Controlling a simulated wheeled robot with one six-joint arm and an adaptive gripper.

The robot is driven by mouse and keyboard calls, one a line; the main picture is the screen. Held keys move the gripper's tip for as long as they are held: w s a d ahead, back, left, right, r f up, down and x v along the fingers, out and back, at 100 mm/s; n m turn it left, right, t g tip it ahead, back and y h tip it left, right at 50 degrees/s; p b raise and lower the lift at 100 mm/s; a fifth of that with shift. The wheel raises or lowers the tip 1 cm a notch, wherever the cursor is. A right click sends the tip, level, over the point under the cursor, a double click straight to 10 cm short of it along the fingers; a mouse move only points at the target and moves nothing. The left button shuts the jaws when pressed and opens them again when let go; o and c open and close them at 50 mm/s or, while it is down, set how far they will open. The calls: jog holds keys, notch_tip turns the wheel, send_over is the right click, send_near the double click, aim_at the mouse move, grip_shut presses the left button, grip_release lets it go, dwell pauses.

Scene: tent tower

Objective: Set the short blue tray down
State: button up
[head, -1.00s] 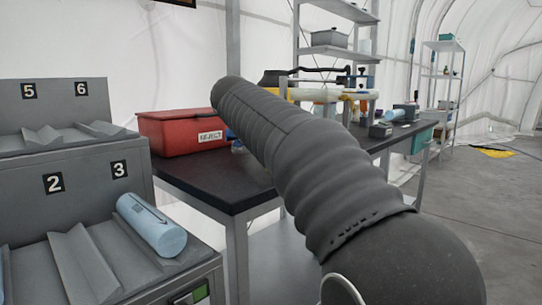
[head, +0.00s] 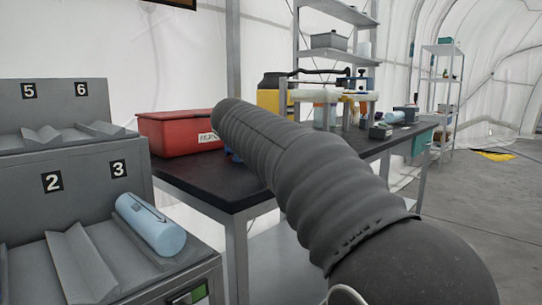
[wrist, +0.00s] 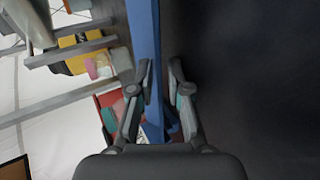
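The short blue tray (wrist: 145,25) shows in the wrist view as a narrow blue strip running from the top edge down between my fingers. My gripper (wrist: 159,65) has its fingertips close together on either side of this strip and looks shut on it. The contact at the right fingertip is hard to make out. In the head view my arm covers the gripper and most of the tray. A small bit of blue (head: 235,157) shows beside the arm, low over the black tabletop (head: 205,182).
A red bin (head: 170,133) labelled REJECT stands at the tabletop's back left. A grey rack (head: 45,180) with numbered slots is at the left, with a light blue cylinder (head: 150,225) by number 3. A yellow-and-black case (head: 275,95) and bench equipment (head: 340,105) stand farther back.

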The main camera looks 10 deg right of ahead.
jog(key=shift+r, duration=0.2)
jog(key=v, duration=1.2)
